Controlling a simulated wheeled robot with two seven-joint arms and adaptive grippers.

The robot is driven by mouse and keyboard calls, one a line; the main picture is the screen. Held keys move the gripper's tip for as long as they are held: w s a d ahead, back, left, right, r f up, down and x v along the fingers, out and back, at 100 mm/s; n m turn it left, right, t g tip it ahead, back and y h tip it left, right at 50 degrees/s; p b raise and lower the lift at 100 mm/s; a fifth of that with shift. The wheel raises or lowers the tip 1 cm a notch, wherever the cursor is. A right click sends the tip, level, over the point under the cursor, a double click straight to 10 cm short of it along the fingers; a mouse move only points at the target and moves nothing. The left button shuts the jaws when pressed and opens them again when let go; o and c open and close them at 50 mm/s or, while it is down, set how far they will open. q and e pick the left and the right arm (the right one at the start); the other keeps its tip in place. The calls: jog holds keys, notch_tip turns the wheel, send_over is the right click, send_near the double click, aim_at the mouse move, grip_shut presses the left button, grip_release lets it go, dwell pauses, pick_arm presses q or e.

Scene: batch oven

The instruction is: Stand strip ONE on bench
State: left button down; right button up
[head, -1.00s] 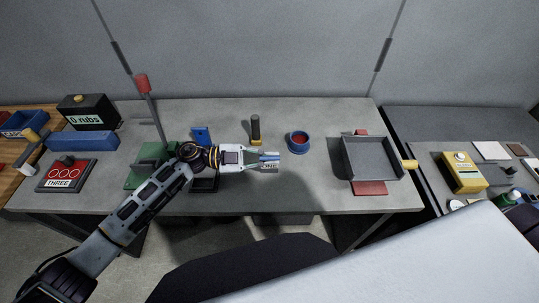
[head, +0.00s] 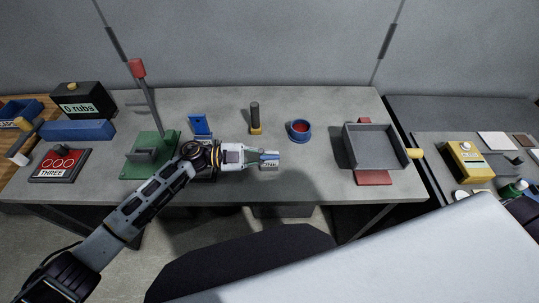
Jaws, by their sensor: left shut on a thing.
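My left gripper (head: 262,155) reaches in from the left over the front middle of the bench (head: 320,180). It is shut on a small light-grey strip (head: 269,166) with a dark printed label too small to read for certain. The strip hangs at the fingertips, near the bench top; I cannot tell whether it touches the bench. My right gripper is not in view.
A blue cup (head: 300,130) and a dark-handled tool (head: 255,118) stand behind the gripper. A grey tray (head: 376,169) lies to the right. A green press (head: 150,168) and the THREE plate (head: 59,165) are left. Bench between gripper and tray is clear.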

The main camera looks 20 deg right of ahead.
pick_arm(q)
jog(key=shift+f+b, duration=0.3)
jog(key=shift+f, duration=0.25)
dwell(1.1)
jog(key=c, duration=1.5)
grip_release()
jog(key=shift+a, duration=0.15)
jog(key=shift+v, duration=5.85)
